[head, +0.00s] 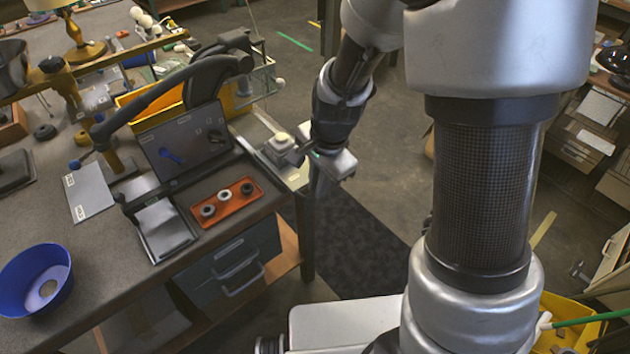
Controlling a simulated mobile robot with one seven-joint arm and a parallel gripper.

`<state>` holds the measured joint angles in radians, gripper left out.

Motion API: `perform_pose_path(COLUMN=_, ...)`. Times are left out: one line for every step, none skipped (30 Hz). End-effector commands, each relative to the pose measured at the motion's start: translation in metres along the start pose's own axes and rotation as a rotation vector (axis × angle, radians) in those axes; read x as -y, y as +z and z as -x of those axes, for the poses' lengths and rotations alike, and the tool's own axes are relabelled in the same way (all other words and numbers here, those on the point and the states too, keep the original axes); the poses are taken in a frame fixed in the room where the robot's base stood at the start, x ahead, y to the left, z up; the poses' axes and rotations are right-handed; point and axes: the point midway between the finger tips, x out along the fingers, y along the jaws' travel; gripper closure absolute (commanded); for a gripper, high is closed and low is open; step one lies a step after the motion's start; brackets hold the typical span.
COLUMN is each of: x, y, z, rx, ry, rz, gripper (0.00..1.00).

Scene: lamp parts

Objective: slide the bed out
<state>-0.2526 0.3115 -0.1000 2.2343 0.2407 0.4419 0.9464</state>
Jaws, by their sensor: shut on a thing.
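My gripper (300,150) is at the right edge of the workbench. It is shut on a small pale block or knob (280,141); the fingers and wrist hide part of the contact. A pale flat plate (296,177), which may be the bed, lies under and beside the gripper at the bench edge. Behind it stands a clear-walled box (262,82) with thin frame edges. I cannot tell how the plate and the knob join, or how far the plate stands out.
Drawers sit below.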

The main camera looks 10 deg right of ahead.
Motion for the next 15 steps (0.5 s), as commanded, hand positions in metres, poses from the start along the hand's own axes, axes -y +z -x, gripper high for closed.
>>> perform_pose_path(x=-0.0037, y=-0.0002, z=0.0001, rx=0.002, ry=0.008, rz=-0.001, gripper=1.0)
perform_pose_path(x=-0.0038, y=-0.0003, z=0.0001, rx=0.002, ry=0.009, rz=-0.001, gripper=1.0)
perform_pose_path(x=-0.0041, y=-0.0003, z=0.0001, rx=0.002, ry=0.009, rz=-0.001, gripper=1.0)
perform_pose_path(x=-0.0043, y=-0.0003, z=0.0001, rx=0.002, ry=0.01, rz=-0.001, gripper=1.0)
perform_pose_path(x=-0.0044, y=-0.0003, z=0.0, rx=0.002, ry=0.01, rz=-0.001, gripper=1.0)
perform_pose_path(x=-0.0047, y=-0.0003, z=0.0, rx=0.003, ry=0.011, rz=-0.001, gripper=1.0)
perform_pose_path(x=-0.0049, y=-0.0003, z=0.0, rx=0.003, ry=0.011, rz=-0.001, gripper=0.88)
perform_pose_path(x=-0.005, y=-0.0003, z=0.0, rx=0.003, ry=0.012, rz=-0.001, gripper=0.83)
perform_pose_path(x=-0.005, y=-0.0003, z=-0.0001, rx=0.003, ry=0.012, rz=-0.001, gripper=0.77)
perform_pose_path(x=-0.0048, y=-0.0003, z=0.0, rx=0.003, ry=0.011, rz=-0.001, gripper=0.72)
perform_pose_path(x=-0.0046, y=-0.0003, z=-0.0001, rx=0.003, ry=0.011, rz=-0.001, gripper=0.71)
perform_pose_path(x=-0.0042, y=-0.0003, z=0.0, rx=0.003, ry=0.01, rz=-0.001, gripper=0.71)
perform_pose_path(x=-0.004, y=-0.0002, z=-0.0001, rx=0.002, ry=0.009, rz=-0.001, gripper=0.71)
perform_pose_path(x=-0.0037, y=-0.0002, z=-0.0001, rx=0.002, ry=0.009, rz=-0.001, gripper=0.71)
perform_pose_path(x=-0.0035, y=-0.0002, z=-0.0001, rx=0.002, ry=0.008, rz=0.0, gripper=0.71)
